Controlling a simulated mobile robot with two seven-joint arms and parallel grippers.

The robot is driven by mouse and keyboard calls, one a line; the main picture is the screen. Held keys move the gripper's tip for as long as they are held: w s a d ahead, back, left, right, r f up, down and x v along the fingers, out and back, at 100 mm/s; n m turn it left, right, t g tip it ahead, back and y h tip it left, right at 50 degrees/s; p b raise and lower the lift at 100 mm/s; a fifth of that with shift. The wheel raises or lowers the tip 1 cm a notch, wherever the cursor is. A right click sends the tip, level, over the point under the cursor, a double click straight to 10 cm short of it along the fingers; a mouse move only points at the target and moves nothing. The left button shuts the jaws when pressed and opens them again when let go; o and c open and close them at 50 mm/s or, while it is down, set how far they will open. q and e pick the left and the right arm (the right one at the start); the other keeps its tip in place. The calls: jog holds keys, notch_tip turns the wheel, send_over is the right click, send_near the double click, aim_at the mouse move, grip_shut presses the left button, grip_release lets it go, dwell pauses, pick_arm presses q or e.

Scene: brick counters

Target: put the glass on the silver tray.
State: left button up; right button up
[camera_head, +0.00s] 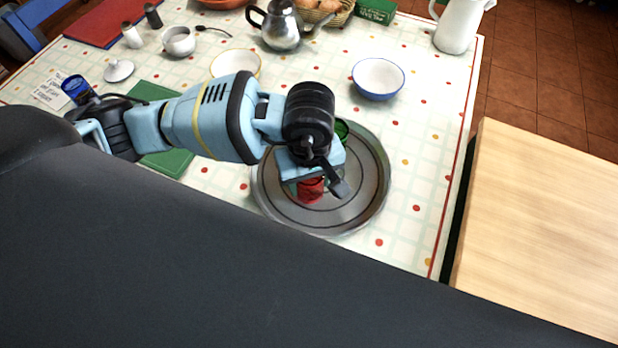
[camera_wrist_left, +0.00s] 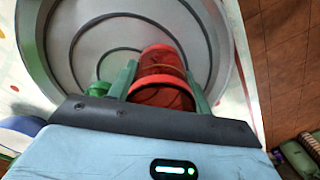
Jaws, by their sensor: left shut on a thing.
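A red glass (camera_head: 311,190) is between the fingers of my left gripper (camera_head: 318,182), which is shut on it. In the left wrist view the red glass (camera_wrist_left: 162,68) shows between the two green-grey fingers (camera_wrist_left: 160,82). The round silver tray (camera_head: 372,203) lies on the table under the gripper, and it fills much of the left wrist view (camera_wrist_left: 92,42). The glass is over the tray's inner area; I cannot tell whether it touches the surface. A green glass (camera_head: 342,131) is on the tray behind the gripper, partly hidden. My right gripper is not in view.
A blue glass (camera_head: 76,89) stands at the far left. A blue-white bowl (camera_head: 378,79) is behind the tray, with a yellow-rimmed bowl (camera_head: 236,63) and a kettle (camera_head: 282,28) farther left. A wooden counter (camera_head: 545,220) is at right, across a gap.

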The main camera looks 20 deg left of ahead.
pick_arm(q)
jog(key=shift+f, duration=0.2)
jog(key=shift+f, duration=0.2)
jog(key=o, duration=1.1)
jog(key=shift+c, duration=0.2)
jog(key=shift+r, duration=0.15)
notch_tip(320, 180, up, 12)
jog(key=shift+r, duration=0.1)
